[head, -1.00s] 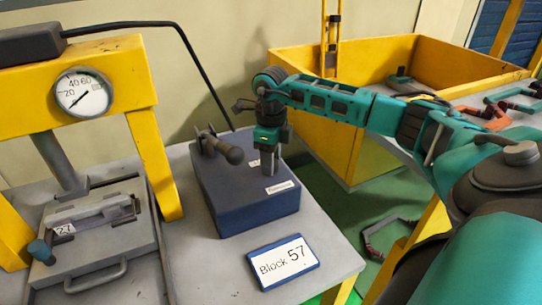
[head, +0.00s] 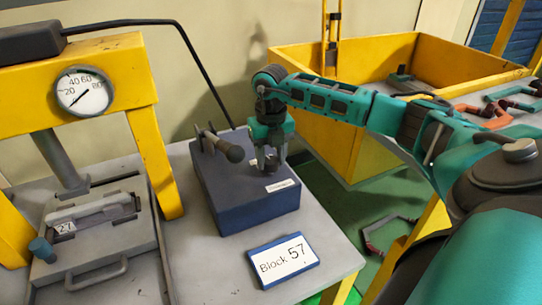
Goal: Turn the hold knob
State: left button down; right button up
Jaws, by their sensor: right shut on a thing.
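The blue control box (head: 238,200) stands on the grey bench, with a small light label on its front. A dark round knob (head: 271,163) sits on its top at the right, partly hidden by my fingers; I take it to be the hold knob. My right gripper (head: 270,160) points down from above, its fingers closed around this knob. A lever with a dark grip (head: 233,153) stands on the box just left of my gripper. My left gripper is not in view.
A yellow press with a dial gauge (head: 84,92) and a grey plate with a handle (head: 95,235) stand at left. A "Block 57" sign (head: 283,262) lies in front of the box. A yellow bin (head: 365,155) stands behind at right.

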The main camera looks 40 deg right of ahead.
aim_at(271, 160)
jog(key=shift+m, duration=0.8)
jog(key=o, duration=1.1)
jog(key=shift+c, duration=0.2)
notch_tip(271, 160, up, 13)
